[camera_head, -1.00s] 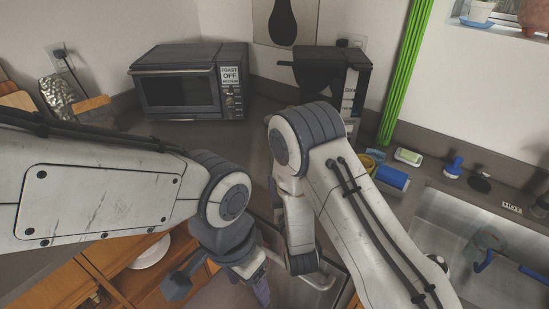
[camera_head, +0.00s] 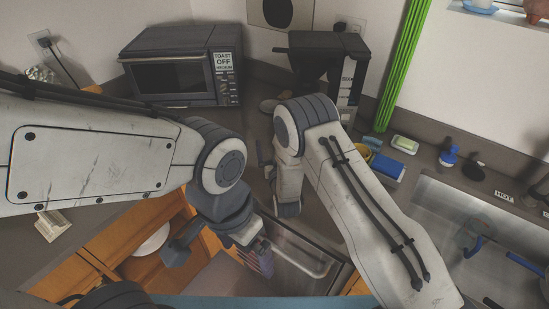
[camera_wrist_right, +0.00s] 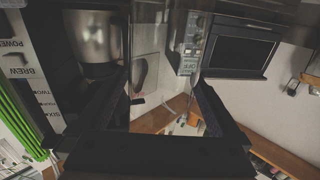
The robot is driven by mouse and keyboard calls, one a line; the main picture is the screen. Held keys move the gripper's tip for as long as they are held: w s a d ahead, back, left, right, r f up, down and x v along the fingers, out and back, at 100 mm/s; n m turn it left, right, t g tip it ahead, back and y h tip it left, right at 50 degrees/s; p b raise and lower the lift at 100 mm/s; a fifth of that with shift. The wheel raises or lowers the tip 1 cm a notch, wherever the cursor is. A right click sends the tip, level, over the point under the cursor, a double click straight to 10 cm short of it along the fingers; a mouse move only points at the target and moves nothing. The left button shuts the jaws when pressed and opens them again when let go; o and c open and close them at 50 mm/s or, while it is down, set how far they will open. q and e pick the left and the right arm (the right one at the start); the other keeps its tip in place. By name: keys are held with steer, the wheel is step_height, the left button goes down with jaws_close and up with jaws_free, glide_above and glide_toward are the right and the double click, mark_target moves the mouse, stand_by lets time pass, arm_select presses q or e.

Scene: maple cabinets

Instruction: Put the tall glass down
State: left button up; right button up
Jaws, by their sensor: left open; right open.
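A clear, see-through shape that looks like the tall glass (camera_wrist_right: 165,50) stands between the fingers of my right gripper (camera_wrist_right: 163,88) in the right wrist view. Its edges are faint, and I cannot tell whether the fingers touch it. The right gripper is open. In the head view my right gripper (camera_head: 265,165) is partly hidden by its own wrist, over the counter in front of the coffee maker, and I cannot make out the glass there. My left gripper (camera_head: 262,260) is open, lower down in front of the counter, and I see nothing held in it.
An open wooden cabinet (camera_head: 125,248) holds a white dish (camera_head: 152,240). A metal-handled appliance (camera_head: 300,260) is below the counter.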

steer(key=shift+w, duration=0.3)
jaws_close()
